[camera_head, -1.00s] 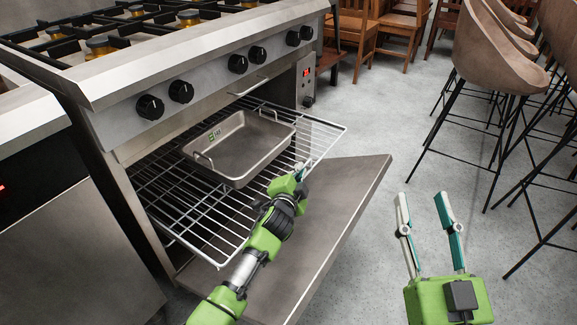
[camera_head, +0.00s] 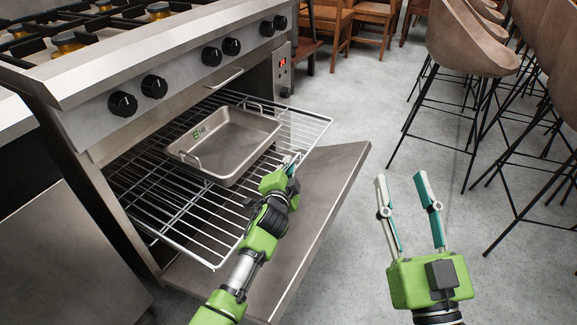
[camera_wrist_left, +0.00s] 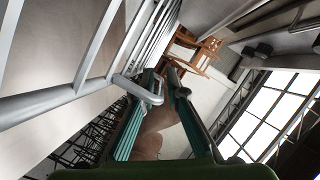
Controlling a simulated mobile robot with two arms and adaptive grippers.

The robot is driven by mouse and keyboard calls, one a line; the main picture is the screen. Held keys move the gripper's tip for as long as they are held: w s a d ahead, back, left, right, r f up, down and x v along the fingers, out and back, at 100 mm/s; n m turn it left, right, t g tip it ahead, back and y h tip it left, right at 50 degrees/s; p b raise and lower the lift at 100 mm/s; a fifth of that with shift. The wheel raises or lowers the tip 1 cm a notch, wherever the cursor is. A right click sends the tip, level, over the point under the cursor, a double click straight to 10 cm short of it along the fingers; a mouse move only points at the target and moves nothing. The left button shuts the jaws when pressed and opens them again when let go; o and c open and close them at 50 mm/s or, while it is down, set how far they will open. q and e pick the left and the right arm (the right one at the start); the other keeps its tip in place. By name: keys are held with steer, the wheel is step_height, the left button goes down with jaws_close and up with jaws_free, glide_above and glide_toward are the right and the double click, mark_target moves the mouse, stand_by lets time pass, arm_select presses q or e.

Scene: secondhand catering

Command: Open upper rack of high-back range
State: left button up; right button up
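The high-back range (camera_head: 180,65) stands at the left with its oven door (camera_head: 318,200) folded down. Its upper rack (camera_head: 185,215), a silver wire grid, sticks out over the door and carries a steel roasting pan (camera_head: 235,145). My left gripper (camera_head: 291,162) is at the rack's front edge, right of the pan. In the left wrist view, the rack's bent wire (camera_wrist_left: 140,90) reaches in between the fingertips (camera_wrist_left: 161,78), which are close together around it; the exact contact is partly hidden. My right gripper (camera_head: 403,182) is open and empty over the floor.
Several bar stools (camera_head: 472,42) with thin black legs stand at the right. Wooden chairs (camera_head: 335,22) stand at the back. The grey floor (camera_head: 345,85) is clear between range and stools.

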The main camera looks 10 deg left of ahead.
arm_select(q)
steer(key=v, duration=1.2)
stand_by(0.5)
